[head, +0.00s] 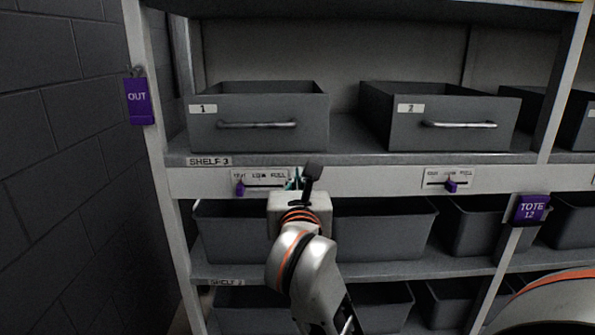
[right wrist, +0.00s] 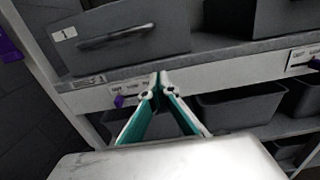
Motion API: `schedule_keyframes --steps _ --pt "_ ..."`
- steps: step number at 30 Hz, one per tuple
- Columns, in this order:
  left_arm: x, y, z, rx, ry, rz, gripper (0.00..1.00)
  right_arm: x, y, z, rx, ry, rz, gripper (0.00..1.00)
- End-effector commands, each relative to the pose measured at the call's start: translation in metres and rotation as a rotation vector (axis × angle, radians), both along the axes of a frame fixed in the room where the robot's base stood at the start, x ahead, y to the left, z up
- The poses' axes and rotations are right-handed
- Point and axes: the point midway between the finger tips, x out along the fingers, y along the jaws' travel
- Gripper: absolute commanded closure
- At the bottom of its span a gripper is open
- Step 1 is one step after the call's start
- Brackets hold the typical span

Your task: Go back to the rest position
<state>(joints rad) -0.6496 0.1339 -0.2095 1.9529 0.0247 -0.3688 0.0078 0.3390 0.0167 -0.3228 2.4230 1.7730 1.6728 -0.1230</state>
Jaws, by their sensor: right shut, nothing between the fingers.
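My right gripper (head: 297,180) is in front of the shelf edge between the two slider labels in the head view. In the right wrist view its teal fingers (right wrist: 157,88) meet at their tips, shut and empty, below drawer bin 1 (right wrist: 115,35). From these views I cannot tell whether the fingers touch the shelf edge. The left slider (head: 240,187) has its purple knob toward the left end of its label. My left gripper is not in view.
Drawer bins 1 (head: 258,115) and 2 (head: 440,117) stand on shelf 3. Grey totes (head: 385,235) fill the shelf below. A purple OUT tag (head: 138,101) hangs on the left post, and a purple TOTE 12 tag (head: 531,209) hangs at right. A dark block wall (head: 60,150) closes the left side.

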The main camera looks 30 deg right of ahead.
Motion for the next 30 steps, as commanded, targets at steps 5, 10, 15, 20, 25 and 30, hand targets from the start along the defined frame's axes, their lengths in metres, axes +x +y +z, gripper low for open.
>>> schedule_keyframes --steps 5,10,15,20,25,30 --pt "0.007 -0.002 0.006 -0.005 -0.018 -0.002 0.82 -0.013 0.008 0.0 0.001 0.001 0.0 1.0" --pt "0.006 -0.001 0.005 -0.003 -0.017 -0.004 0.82 -0.016 0.01 0.0 -0.001 0.001 0.0 1.0" --pt "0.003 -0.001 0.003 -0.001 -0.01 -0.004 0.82 -0.02 -0.003 -0.004 -0.076 0.01 -0.06 1.0" --pt "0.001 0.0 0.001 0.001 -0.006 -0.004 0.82 -0.041 -0.032 -0.004 -0.419 0.046 -0.26 1.0" --pt "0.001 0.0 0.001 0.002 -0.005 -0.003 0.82 -0.058 -0.014 -0.006 -0.997 0.131 -0.415 1.0" --pt "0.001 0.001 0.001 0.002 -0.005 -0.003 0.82 -0.05 0.056 -0.054 -1.636 0.239 -0.39 1.0"
